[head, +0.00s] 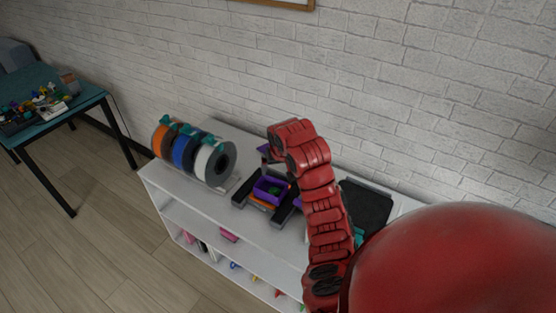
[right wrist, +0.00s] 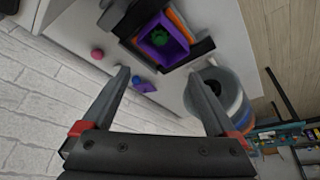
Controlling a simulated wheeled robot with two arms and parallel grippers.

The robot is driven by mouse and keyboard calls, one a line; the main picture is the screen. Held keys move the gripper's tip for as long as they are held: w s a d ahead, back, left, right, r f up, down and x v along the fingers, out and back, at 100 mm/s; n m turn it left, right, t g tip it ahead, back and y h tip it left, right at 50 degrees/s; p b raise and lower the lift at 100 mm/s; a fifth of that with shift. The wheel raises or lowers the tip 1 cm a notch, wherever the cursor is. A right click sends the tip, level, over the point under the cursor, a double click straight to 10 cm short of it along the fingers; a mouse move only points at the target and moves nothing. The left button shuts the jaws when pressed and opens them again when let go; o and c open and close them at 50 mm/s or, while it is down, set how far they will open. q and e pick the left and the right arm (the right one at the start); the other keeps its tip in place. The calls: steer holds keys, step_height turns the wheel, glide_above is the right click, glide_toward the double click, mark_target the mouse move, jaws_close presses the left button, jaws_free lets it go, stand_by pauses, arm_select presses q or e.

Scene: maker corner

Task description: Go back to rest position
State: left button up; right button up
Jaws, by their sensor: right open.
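My right arm (head: 322,205) is red and reaches over the white shelf unit. Its gripper shows in the right wrist view (right wrist: 157,76), with the two fingers wide apart and nothing between them. In the head view the fingers are mostly hidden by the wrist. A purple bin (head: 264,196) with a green thing in it sits on a dark machine with an orange part. The bin also shows in the right wrist view (right wrist: 150,51), beyond the fingertips and apart from them. My left gripper is in neither view.
Orange, blue and white spools (head: 200,158) stand left of the machine on the white shelf unit (head: 260,231). A dark flat panel (head: 367,207) is right of my arm. A pink ball (right wrist: 97,53) lies near the bin. A brick wall is close behind; a teal table (head: 80,101) stands left.

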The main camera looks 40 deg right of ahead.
steer(key=shift+s+a+r, duration=0.1)
steer(key=shift+s+r, duration=0.1)
steer(key=shift+r, duration=0.3)
steer(key=shift+w, duration=0.1)
